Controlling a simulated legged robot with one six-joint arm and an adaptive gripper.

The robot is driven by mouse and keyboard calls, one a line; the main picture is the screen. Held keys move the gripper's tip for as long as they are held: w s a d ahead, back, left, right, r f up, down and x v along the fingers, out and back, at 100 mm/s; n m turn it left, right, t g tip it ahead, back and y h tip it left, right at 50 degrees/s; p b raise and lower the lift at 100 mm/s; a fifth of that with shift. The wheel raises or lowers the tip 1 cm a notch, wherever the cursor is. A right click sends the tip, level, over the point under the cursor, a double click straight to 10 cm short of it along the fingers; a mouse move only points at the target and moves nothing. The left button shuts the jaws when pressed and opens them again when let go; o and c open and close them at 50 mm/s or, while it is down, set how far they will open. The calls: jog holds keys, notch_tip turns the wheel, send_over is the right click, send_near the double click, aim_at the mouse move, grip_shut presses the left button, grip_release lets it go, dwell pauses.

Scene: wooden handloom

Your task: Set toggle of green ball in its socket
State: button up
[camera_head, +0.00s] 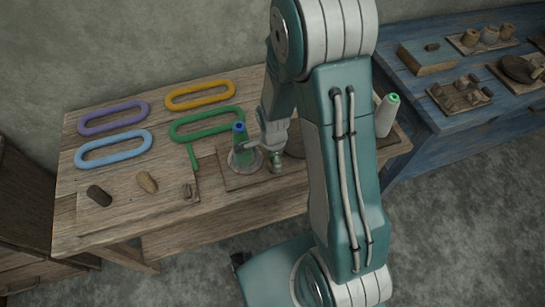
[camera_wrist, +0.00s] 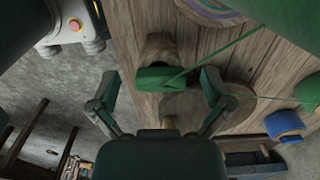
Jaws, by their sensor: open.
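In the wrist view, a small green block (camera_wrist: 160,79), possibly the toggle, lies between the spread fingers of my gripper (camera_wrist: 158,88). A thin green cord (camera_wrist: 213,55) runs from it to the upper right. My gripper is open, and I see no clear contact with the block. A dark round wooden piece (camera_wrist: 158,47) shows just beyond it. In the head view, my gripper (camera_head: 262,152) is low over the wooden board, beside a green spool with a blue top (camera_head: 240,133). I cannot make out a green ball or pick out the socket for certain.
Purple (camera_head: 113,117), yellow (camera_head: 200,95), light blue (camera_head: 114,148) and green (camera_head: 207,123) loops lie on the wooden table (camera_head: 150,215). A blue bench (camera_head: 450,125) with small items stands beyond.

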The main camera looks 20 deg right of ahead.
jog(key=shift+d+r, duration=0.25)
jog(key=shift+r, duration=0.25)
notch_tip(320, 180, up, 11)
jog(key=shift+a, duration=0.3)
jog(key=s+r+n+t, duration=0.2)
jog(key=s+r+n, duration=0.5)
jog(key=r+n, duration=0.2)
jog(key=s+r+n+t, duration=0.3)
jog(key=s+r+n, duration=0.4)
jog(key=r+n, duration=0.2)
jog(key=shift+d+r+t, duration=0.25)
jog(key=shift+r+t, duration=0.05)
jog(key=shift+r, duration=0.6)
